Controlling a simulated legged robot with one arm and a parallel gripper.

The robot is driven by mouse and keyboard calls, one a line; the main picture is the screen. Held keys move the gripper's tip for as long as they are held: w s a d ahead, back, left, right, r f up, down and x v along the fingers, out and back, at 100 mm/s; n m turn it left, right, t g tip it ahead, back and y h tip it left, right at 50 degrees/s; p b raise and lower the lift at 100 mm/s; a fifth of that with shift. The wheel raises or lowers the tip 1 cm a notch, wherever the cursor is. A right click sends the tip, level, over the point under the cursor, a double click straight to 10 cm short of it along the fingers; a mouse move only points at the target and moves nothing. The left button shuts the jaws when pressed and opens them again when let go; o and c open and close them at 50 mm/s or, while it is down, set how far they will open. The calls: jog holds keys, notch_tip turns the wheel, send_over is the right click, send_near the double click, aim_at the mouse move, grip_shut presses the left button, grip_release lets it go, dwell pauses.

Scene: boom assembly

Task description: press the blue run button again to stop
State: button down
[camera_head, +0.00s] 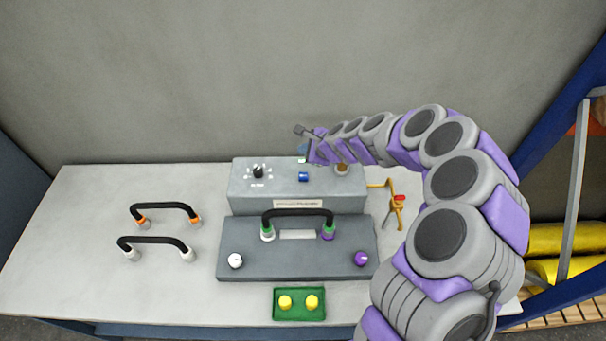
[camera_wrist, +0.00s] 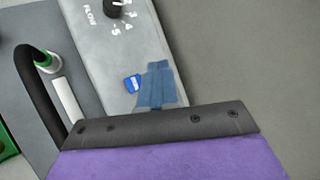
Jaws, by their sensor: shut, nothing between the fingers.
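The blue run button (camera_head: 303,176) stands on the top of the grey control box (camera_head: 240,190); it also shows in the wrist view (camera_wrist: 132,83), just left of my fingers. My gripper (camera_head: 303,150) is shut and empty, over the back edge of the box, behind the button in the head view. No contact with the button shows.
A black dial (camera_head: 258,171) is left of the button. A wall rises behind.

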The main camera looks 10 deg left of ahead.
aim_at(305, 178)
jog(key=shift+f, duration=0.1)
notch_tip(305, 178, down, 9)
jog(key=b, duration=0.6)
jog(key=shift+b, duration=0.35)
dwell(1.9)
jog(key=shift+s+f, duration=0.1)
jog(key=shift+f, duration=0.05)
jog(key=shift+f+b, duration=0.5)
jog(key=shift+b, duration=0.05)
dwell(0.8)
jog(key=shift+d, duration=0.1)
jog(key=shift+r+p, duration=0.75)
jog(key=shift+r, duration=0.2)
jog(key=shift+r+p, duration=1.95)
jog(key=shift+r, duration=0.55)
